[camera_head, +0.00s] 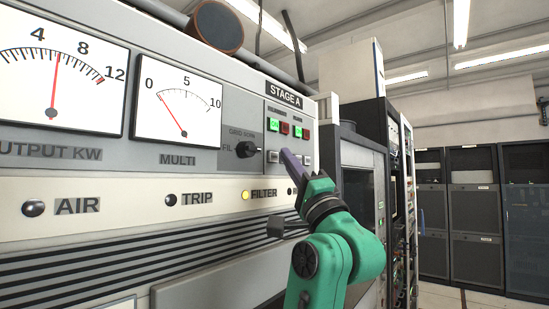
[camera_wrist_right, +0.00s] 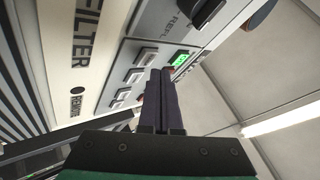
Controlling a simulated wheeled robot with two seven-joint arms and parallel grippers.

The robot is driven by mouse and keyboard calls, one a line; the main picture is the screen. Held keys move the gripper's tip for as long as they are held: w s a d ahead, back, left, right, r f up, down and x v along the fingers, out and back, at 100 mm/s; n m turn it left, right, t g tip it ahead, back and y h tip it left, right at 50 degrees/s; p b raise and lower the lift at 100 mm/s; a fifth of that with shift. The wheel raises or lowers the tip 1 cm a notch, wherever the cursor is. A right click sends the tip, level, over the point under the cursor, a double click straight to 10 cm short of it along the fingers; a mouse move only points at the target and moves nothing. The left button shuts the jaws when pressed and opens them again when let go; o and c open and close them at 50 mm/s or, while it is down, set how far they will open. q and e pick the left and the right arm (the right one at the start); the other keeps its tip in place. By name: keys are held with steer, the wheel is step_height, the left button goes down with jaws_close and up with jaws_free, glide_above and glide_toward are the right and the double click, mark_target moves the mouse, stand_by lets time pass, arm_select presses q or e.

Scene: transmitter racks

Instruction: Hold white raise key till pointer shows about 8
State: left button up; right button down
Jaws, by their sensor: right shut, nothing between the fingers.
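The output kW meter (camera_head: 60,75) is at the left in the head view; its red pointer stands between 4 and 8, about 6. A row of small white keys (camera_head: 273,156) sits on the panel below the green and red buttons. Their labels are too small to read, so I cannot tell which one is the raise key. My right gripper (camera_head: 285,154) is shut and empty, its tips at the middle of this row and hiding part of it. White keys (camera_wrist_right: 132,54) also show beside the fingers (camera_wrist_right: 160,72) in the right wrist view. I cannot tell if the tips touch a key. My left gripper is out of view.
The multi meter (camera_head: 178,100) reads near 0. A black selector knob (camera_head: 246,149) sticks out just left of the keys. The green button (camera_head: 274,124) and red button are above them. The FILTER lamp (camera_head: 245,195) glows yellow. Dark racks (camera_head: 475,215) stand far right.

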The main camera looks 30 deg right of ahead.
steer(key=shift+w, duration=0.1)
stand_by(0.5)
steer(key=shift+w+a, duration=0.15)
steer(key=shift+w, duration=0.15)
steer(key=shift+w+a, duration=0.1)
steer(key=shift+w, duration=0.3)
stand_by(2.1)
stand_by(1.8)
steer(key=shift+s+d, duration=0.25)
steer(key=shift+s, duration=0.45)
steer(key=shift+s, duration=0.1)
steer(key=s, duration=0.2)
steer(key=s+d+b, duration=0.1)
steer(key=s, duration=0.1)
steer(key=shift+s+d, duration=0.2)
steer(key=shift+s, duration=0.15)
